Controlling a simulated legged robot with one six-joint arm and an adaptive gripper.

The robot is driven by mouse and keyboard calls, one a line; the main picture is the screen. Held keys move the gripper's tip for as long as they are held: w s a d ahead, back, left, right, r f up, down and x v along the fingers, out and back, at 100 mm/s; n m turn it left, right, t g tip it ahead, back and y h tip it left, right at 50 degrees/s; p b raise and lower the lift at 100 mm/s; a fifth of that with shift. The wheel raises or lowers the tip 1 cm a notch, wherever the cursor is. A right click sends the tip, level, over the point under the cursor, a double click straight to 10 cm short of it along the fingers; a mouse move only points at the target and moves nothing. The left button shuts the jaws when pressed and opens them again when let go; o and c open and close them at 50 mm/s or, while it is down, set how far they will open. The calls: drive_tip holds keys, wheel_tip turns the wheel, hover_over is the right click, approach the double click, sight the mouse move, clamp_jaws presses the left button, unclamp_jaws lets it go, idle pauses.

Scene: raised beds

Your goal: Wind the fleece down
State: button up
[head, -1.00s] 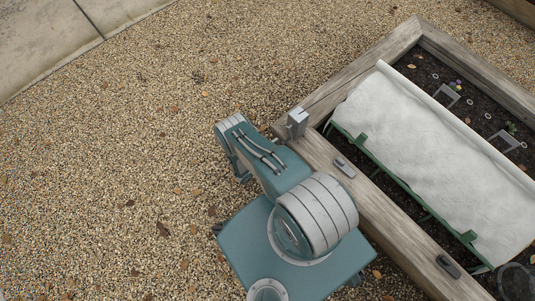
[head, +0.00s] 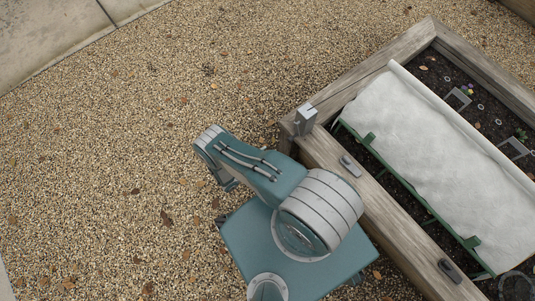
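The white fleece (head: 435,150) lies over a green frame (head: 407,187) inside the raised bed, covering much of the soil. Its far long edge looks rolled or raised along a straight line. My arm is folded over my own body at the lower middle, on the gravel side of the bed's near wall. My gripper cannot be made out in the head view; the arm's end points down and is hidden behind its own links. No contact between my arm and the fleece shows.
The raised bed's timber wall (head: 395,232) runs between me and the fleece. A grey post bracket (head: 306,119) stands at its corner, and dark grey fittings (head: 351,166) sit on its top. Small grey stands (head: 459,97) stand in the soil beyond the fleece. Gravel (head: 100,160) at left is open.

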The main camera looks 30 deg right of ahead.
sight(289, 141)
drive_tip(key=d+n, duration=0.4)
drive_tip(key=n, duration=0.7)
drive_tip(key=d+n+t, duration=0.1)
drive_tip(key=d+n, duration=0.3)
drive_tip(key=n, duration=0.7)
drive_tip(key=w+d+n, duration=0.1)
drive_tip(key=d+n, duration=0.3)
drive_tip(key=n, duration=0.7)
drive_tip(key=shift+n+t, duration=0.3)
clamp_jaws()
